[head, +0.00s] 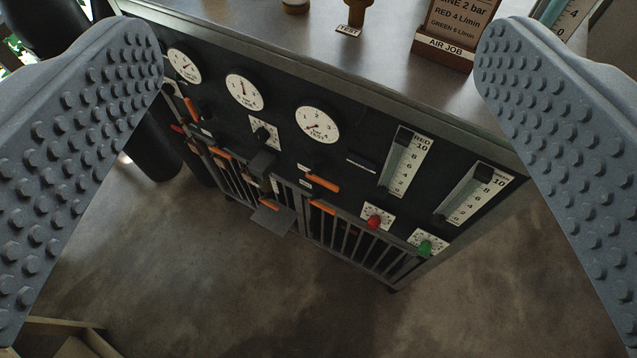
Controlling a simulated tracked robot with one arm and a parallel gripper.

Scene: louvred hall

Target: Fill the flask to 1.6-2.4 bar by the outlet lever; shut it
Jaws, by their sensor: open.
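My gripper (318,60) is open and empty, its two studded fingers at the left and right edges, high in front of a dark panel. The panel has a left dial (184,66), a middle dial (244,92) and a right dial (317,125), which seems marked TEST. The needle readings are too small to tell surely. Orange-handled levers show, including one under the right dial (322,182) and one at the left (190,110). I cannot tell which is the outlet lever. No flask is clearly identifiable. A brass fitting (356,14) stands behind a TEST label on the bench top.
RED (404,160) and second (474,195) flow tubes are at the panel's right, with red (374,222) and green (425,247) knobs below. An AIR JOB sign (452,35) stands on top. A barred rack runs along the panel's bottom. The floor in front is mostly clear.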

